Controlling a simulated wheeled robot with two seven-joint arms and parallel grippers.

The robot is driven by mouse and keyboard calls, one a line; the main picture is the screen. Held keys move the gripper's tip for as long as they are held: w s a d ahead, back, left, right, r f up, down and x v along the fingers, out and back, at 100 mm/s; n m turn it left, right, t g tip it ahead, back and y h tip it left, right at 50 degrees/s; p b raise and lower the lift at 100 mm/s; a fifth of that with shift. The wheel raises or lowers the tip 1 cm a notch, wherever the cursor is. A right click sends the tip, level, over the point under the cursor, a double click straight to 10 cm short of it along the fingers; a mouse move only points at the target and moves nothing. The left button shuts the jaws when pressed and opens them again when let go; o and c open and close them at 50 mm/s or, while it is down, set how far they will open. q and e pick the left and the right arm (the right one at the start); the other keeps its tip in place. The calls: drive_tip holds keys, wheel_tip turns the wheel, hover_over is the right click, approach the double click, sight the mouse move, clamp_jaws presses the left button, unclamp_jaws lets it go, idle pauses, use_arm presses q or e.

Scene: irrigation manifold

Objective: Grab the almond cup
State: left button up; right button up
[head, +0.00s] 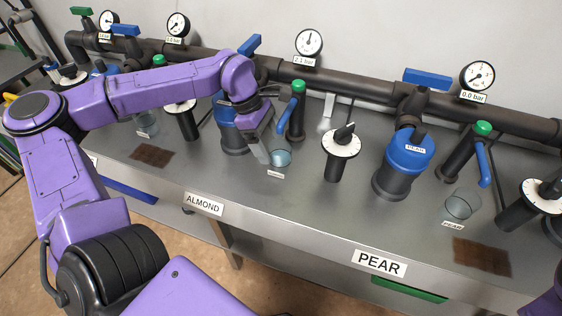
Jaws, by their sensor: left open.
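A small clear bluish cup (281,158) stands on the metal bench behind the ALMOND sign (204,204). A small label (275,174) lies in front of it, too small to read. My left gripper (268,150) points down at this cup, with its fingers open. A grey finger is at the cup's left side; I cannot tell whether it touches. The other finger is not clearly seen. My right gripper is not in view.
A blue-topped filter (232,140) stands just left of the gripper, and a green-capped tap (297,115) with a blue lever stands behind the cup. A dial post (340,150) is to the right. Other cups stand at far left (147,124) and by the PEAR label (462,204).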

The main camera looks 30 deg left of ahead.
sight(276, 157)
use_arm(q)
drive_tip(key=x, duration=0.5)
drive_tip(key=shift+s+d+f, duration=0.1)
drive_tip(key=shift+s+f, duration=0.05)
drive_tip(key=shift+f, duration=0.05)
drive_tip(key=c, duration=1)
drive_tip(key=shift+r, duration=0.1)
drive_tip(key=shift+c, duration=0.2)
